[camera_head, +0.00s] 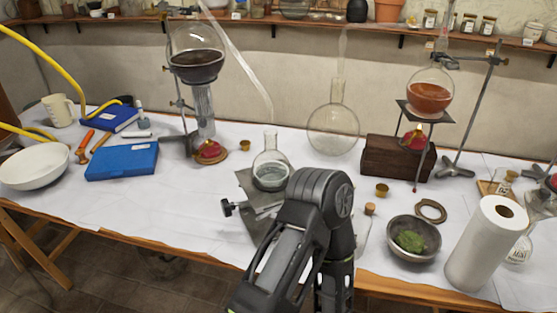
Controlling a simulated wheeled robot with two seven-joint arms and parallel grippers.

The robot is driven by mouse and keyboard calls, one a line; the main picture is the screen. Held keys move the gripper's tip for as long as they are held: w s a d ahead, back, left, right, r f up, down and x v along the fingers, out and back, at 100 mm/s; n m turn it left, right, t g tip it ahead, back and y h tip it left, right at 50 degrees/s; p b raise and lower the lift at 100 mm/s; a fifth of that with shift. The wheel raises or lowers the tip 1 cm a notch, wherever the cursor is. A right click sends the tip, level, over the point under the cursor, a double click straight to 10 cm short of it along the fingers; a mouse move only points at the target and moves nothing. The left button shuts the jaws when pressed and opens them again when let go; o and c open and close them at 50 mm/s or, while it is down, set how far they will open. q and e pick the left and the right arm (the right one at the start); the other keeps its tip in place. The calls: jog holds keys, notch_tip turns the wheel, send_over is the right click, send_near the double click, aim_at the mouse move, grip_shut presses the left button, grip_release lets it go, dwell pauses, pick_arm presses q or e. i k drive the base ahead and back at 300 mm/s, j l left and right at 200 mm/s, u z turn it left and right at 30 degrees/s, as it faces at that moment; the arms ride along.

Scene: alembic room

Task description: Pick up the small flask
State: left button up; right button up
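A small clear glass flask (271,171) with a short neck and pale liquid in its bottom stands upright near the middle of the table. It appears to rest on a grey metal stand (247,186), with a black knob at its left side. A dark jointed link of one of my arms rises from the bottom edge in front of it. The link hides much of the stand and comes close to the flask's lower right. I cannot tell whether they touch. Neither gripper's fingers can be seen.
A large empty round flask (333,130) stands behind to the right. A wooden block (397,158), a tripod with a flask of orange liquid (430,95), a bowl (413,236) and a paper roll (487,243) are right. A blue case (122,161) and white bowl (34,167) are left.

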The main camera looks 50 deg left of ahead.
aim_at(270, 168)
jog(key=u, duration=1.7)
jog(key=k+l+z, duration=0.2)
jog(key=i+l, duration=0.1)
